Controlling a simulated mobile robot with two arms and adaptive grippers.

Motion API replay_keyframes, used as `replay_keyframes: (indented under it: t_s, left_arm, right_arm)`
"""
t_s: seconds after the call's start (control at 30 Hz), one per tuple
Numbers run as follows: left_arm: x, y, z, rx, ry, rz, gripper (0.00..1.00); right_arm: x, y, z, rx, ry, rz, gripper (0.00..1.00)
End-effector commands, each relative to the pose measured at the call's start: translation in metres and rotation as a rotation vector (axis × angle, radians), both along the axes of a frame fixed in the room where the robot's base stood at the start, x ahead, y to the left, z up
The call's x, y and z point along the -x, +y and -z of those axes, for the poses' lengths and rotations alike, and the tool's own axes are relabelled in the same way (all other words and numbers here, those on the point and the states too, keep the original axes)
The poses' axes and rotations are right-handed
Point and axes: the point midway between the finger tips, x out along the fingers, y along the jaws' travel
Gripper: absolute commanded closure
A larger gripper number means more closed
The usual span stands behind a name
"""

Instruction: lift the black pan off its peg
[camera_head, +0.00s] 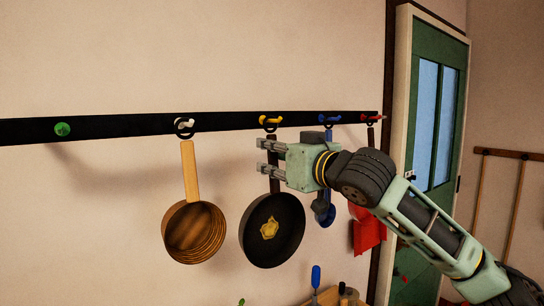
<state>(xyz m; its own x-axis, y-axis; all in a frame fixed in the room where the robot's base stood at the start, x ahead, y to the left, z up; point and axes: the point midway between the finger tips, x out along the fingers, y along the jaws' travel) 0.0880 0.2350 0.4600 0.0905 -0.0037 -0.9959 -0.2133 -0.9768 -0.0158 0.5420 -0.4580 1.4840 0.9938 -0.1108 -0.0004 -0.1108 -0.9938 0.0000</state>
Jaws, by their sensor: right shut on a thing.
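The black pan (285,240) hangs upright against the wall, with a yellow emblem in its middle. Its dark handle runs up to a ring at the yellow peg (270,120) on the black rail (100,126). My right gripper (262,158) reaches in from the right and is shut on the pan's handle below the peg. The gripper hides part of the handle. The ring still appears to be around the yellow peg. My left gripper is not in view.
A wooden pan (195,232) hangs from the white peg at left. A blue utensil (327,218) and a red item (367,230) hang behind my right arm. The green peg (62,129) is empty. Tool handles (316,276) stand below. A green door (425,130) is at right.

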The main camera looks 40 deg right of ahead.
Motion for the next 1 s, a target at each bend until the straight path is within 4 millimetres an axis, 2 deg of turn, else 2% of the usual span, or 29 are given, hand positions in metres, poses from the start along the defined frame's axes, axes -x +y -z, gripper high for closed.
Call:
replay_keyframes:
  t_s: [0.57, 1.0]
  left_arm:
    - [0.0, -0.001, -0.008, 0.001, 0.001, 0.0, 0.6]
    - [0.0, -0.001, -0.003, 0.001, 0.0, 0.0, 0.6]
  right_arm:
    - [0.004, 0.0, -0.013, 0.001, -0.006, -0.001, 1.0]
    - [0.008, 0.001, -0.012, 0.001, -0.006, 0.001, 1.0]
